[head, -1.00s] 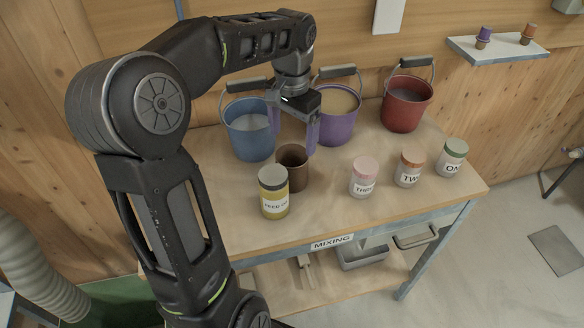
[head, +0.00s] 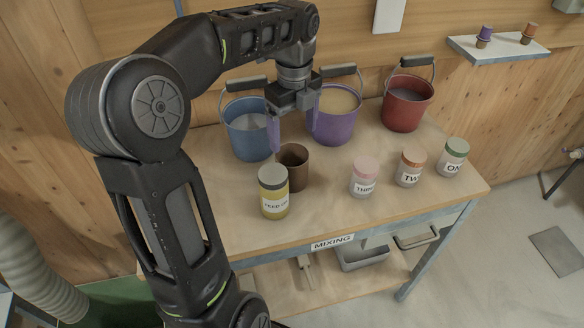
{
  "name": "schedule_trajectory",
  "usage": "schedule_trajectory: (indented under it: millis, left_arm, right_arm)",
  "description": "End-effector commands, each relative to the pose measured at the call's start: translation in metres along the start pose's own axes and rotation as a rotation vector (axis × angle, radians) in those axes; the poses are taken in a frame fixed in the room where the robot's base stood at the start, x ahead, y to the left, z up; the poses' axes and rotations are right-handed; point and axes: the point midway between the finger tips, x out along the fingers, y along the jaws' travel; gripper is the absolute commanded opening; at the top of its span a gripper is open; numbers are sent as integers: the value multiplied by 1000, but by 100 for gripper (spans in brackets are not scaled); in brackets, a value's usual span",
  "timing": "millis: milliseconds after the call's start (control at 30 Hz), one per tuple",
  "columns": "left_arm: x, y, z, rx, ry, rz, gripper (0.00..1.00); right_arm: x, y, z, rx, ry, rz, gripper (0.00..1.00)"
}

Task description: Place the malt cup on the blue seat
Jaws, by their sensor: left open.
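My left gripper (head: 292,135) points down above and just behind the cup, in front of the blue and purple buckets. Its two purple-tinted fingers are apart with nothing between them. I cannot see whether a finger touches the cup's rim. I cannot make out a blue seat. My right gripper is not in view.
A blue bucket (head: 246,136), a purple bucket (head: 332,126) and a red bucket (head: 406,110) stand along the back. Labelled jars (head: 362,182), (head: 410,172), (head: 452,162) stand at the right. The bench (head: 330,212) is clear at front. A wall shelf (head: 505,48) holds two small capped items.

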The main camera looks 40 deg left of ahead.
Motion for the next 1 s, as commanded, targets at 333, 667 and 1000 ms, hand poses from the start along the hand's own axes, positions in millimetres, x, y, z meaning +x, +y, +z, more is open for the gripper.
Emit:
schedule_trajectory:
  millis: [333,667,1000]
  left_arm:
    - [32,1,0,-2,1,5,83]
    - [61,0,0,-3,0,0,83]
    - [68,0,0,-3,1,2,83]
  right_arm:
    - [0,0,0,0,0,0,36]
    - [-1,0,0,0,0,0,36]
    - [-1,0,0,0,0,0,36]
